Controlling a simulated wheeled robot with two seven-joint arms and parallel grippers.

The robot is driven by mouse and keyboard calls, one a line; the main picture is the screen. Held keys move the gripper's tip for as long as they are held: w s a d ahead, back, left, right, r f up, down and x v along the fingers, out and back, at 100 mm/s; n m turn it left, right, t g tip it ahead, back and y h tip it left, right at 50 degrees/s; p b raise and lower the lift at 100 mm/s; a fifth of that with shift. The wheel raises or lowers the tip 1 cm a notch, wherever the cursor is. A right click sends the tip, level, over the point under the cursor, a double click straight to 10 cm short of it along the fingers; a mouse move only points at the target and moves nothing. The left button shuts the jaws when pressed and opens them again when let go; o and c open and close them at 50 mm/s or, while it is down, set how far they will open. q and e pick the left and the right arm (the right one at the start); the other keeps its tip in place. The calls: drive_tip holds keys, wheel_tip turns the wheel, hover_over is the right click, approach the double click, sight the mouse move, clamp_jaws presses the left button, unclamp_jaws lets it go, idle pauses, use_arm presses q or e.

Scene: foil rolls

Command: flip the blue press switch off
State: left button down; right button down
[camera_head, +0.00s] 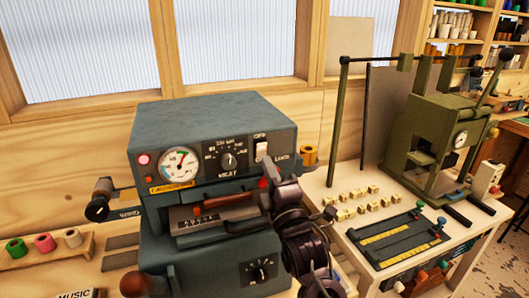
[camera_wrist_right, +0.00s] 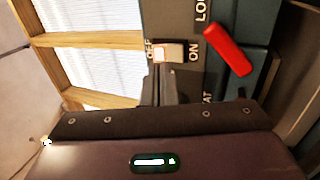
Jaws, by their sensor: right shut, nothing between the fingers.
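The blue-grey press (camera_head: 215,120) stands on the bench in the head view. Its pale rocker switch (camera_head: 262,148) sits at the upper right of its front panel, below an OFF label. In the right wrist view the switch (camera_wrist_right: 170,51) lies between the words OFF and ON, with an orange edge on the OFF side. I cannot tell which way it is set. My right gripper (camera_head: 278,164) is shut and empty, close beside the switch. Its fingertips (camera_wrist_right: 158,73) partly cover the switch's near edge in the wrist view; contact is unclear. My left gripper is not in view.
A red lever (camera_wrist_right: 228,50) is close to the switch. A gauge (camera_head: 179,162) and dial (camera_head: 229,160) are on the panel. A brass-coloured roll (camera_head: 309,155) sticks out at the press's right. A green press (camera_head: 440,135) stands on a separate table at right.

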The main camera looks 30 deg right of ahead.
sight(260, 147)
drive_tip(key=shift+p+x, duration=0.45)
drive_tip(key=shift+x, duration=1.1)
